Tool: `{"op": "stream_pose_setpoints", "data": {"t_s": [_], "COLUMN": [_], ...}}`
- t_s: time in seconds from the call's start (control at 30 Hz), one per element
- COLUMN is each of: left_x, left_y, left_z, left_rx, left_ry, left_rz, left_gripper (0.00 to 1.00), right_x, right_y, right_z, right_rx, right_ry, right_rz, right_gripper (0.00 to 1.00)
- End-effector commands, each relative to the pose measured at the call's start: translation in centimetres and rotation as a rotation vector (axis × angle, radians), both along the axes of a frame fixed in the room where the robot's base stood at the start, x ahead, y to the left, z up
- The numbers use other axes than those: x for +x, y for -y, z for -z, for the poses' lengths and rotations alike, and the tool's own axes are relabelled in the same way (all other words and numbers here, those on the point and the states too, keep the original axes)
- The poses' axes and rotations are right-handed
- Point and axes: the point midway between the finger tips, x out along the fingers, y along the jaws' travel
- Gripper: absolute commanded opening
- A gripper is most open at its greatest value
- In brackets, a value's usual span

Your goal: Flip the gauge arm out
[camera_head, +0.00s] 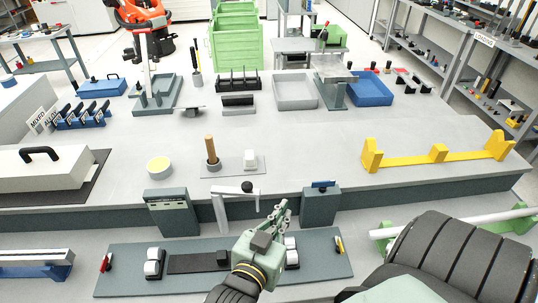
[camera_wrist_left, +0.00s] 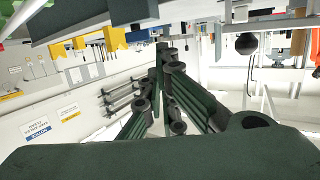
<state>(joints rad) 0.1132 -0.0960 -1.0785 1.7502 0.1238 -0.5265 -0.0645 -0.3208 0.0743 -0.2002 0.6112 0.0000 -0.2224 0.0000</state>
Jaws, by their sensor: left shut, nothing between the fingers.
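The gauge arm (camera_head: 233,190) is a pale bar on an upright post between two dark grey blocks. It has a black ball knob (camera_head: 247,187) at its right part. The black knob also shows in the left wrist view (camera_wrist_left: 247,43), on a thin stem, apart from my fingers. My left gripper (camera_head: 281,207) is shut and empty, just right of the gauge arm and a little nearer to me. Its fingers (camera_wrist_left: 160,62) come together in the left wrist view. My right gripper is not in view.
Dark grey blocks stand left (camera_head: 172,212) and right (camera_head: 320,207) of the gauge arm. A dark base plate (camera_head: 125,262) with white clamps lies below my left gripper. A yellow bracket (camera_head: 437,155) lies to the right.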

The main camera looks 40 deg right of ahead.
Motion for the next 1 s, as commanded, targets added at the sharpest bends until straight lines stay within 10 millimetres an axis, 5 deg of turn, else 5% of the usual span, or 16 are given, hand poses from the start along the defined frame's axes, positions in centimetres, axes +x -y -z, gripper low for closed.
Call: {"op": "stream_pose_setpoints", "data": {"t_s": [0.13,0.37,0.7,1.0], "left_x": [-2.6,-4.4,-4.4,-4.3], "left_y": [-0.1,-0.2,-0.2,-0.3], "left_z": [-0.3,-0.8,-0.9,-0.8], "left_rx": [-0.002,0.000,0.000,0.002], "left_ry": [-0.002,0.000,0.001,-0.002], "left_rz": [0.000,0.000,-0.001,-0.003], "left_gripper": [0.00,0.00,0.00,0.00], "right_x": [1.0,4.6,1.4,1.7], "right_y": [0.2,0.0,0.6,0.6], "right_z": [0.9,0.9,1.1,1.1], "right_rx": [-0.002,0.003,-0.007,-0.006], "right_ry": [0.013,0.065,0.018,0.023], "right_rz": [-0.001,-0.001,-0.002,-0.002], "right_gripper": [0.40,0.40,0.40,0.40]}}
